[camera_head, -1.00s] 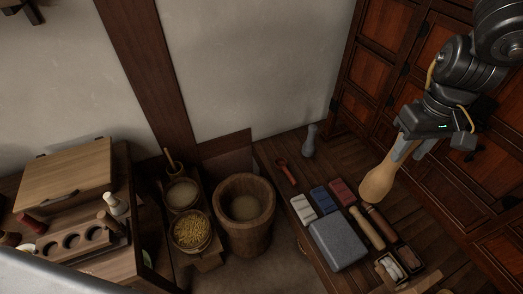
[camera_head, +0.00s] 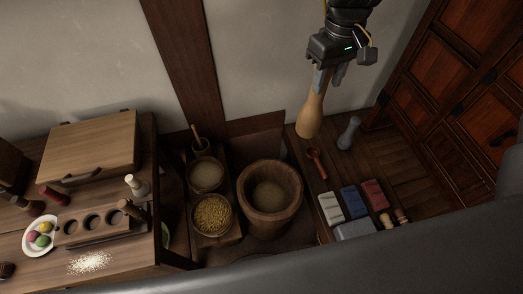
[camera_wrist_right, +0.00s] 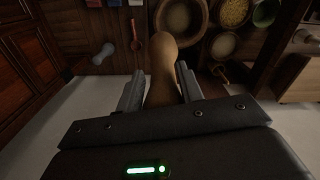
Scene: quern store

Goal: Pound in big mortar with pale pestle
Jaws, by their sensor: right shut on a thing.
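The big mortar (camera_head: 246,191) is a wooden tub standing on the floor, with pale contents in its bowl. The pale pestle (camera_head: 309,116) hangs from my right gripper (camera_head: 322,80), thick end down, in the air above and to the right of the mortar in the head view. My right gripper is shut on its upper end. In the right wrist view the pestle (camera_wrist_right: 163,65) runs out from between the fingers (camera_wrist_right: 160,90), and the mortar (camera_wrist_right: 203,16) shows partly behind its far end. My left gripper is not in view.
A low wooden bench (camera_head: 400,173) right of the mortar holds a grey pestle-like piece (camera_head: 348,134), a red scoop (camera_head: 316,162) and coloured blocks (camera_head: 351,200). Left of the mortar stand a bowl of yellow pieces (camera_head: 212,215) and a bowl of pale grain (camera_head: 206,174).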

